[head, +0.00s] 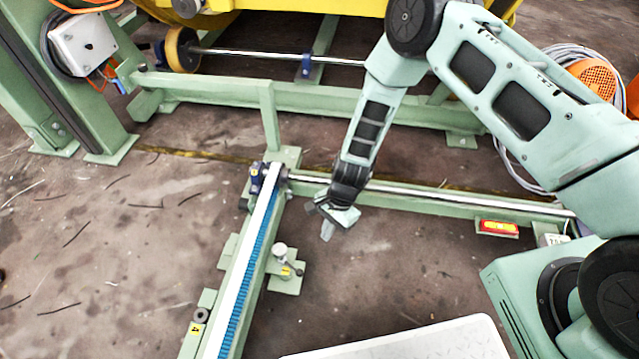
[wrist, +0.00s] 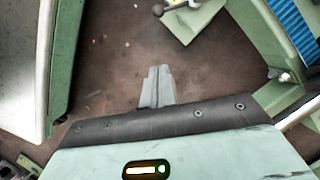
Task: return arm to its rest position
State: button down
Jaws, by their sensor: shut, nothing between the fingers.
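My gripper (head: 327,230) hangs at the end of my pale green arm near the middle of the head view. It points down and sits to the right of the blue-striped rail, above the brown floor. In the wrist view its fingers (wrist: 157,88) are together, with nothing held between them. My arm comes in from the right side of the head view, bends at a dark elbow joint at the top and slopes down to the wrist.
A green rail with a blue strip (head: 250,262) runs down the middle left. A knobbed post (head: 281,252) stands beside the rail. A yellow machine is behind. Floor at left is open, with scattered dark strips.

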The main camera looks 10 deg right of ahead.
jog(key=s+a+r+n, duration=0.2)
jog(key=r+n, duration=0.3)
jog(key=r, duration=0.8)
jog(key=s+a+r+n, duration=0.2)
jog(key=r+n, duration=0.2)
jog(key=r, duration=0.9)
jog(key=s+d+r+n+t+h, duration=0.1)
jog(key=s+d+r+n, duration=0.35)
jog(key=s+r, duration=0.3)
jog(key=s+d+r+n+t+h, duration=0.1)
jog(key=s+d+r+n, duration=0.35)
jog(key=s+r, duration=0.3)
notch_tip(320, 180, up, 34)
jog(key=p, duration=3.3)
jog(key=shift+a+f+p, duration=0.2)
jog(key=shift+a+p, duration=0.1)
jog(key=shift+a, duration=0.15)
